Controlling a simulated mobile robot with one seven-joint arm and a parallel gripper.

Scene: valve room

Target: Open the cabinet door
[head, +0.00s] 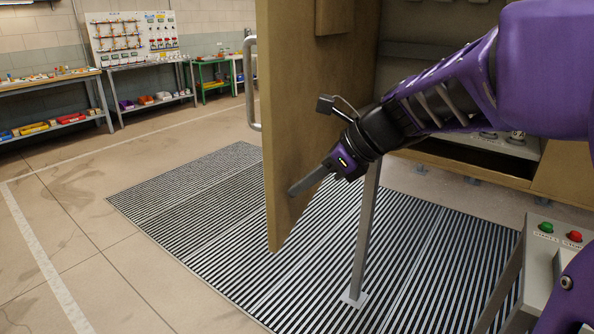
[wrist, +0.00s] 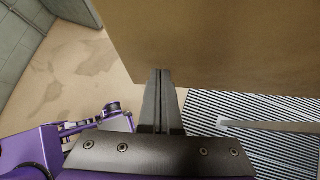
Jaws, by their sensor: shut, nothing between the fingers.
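The tan cabinet door (head: 300,130) stands swung open in the head view, away from the cabinet body. A metal bar handle (head: 250,85) is on its far left side. My gripper (head: 297,188) is shut and empty, with its fingertips at the inner face of the door near its lower part. In the wrist view the shut fingers (wrist: 161,75) reach to the lower edge of the door (wrist: 210,40). I cannot tell whether they touch it. The open cabinet (head: 410,55) is behind my arm, which hides part of its inside.
A striped floor mat (head: 190,200) lies under the door. A grey post (head: 365,240) stands on it close to my gripper. A console with green and red buttons (head: 560,232) is at the right. Workbenches (head: 60,90) line the back wall; the floor at left is clear.

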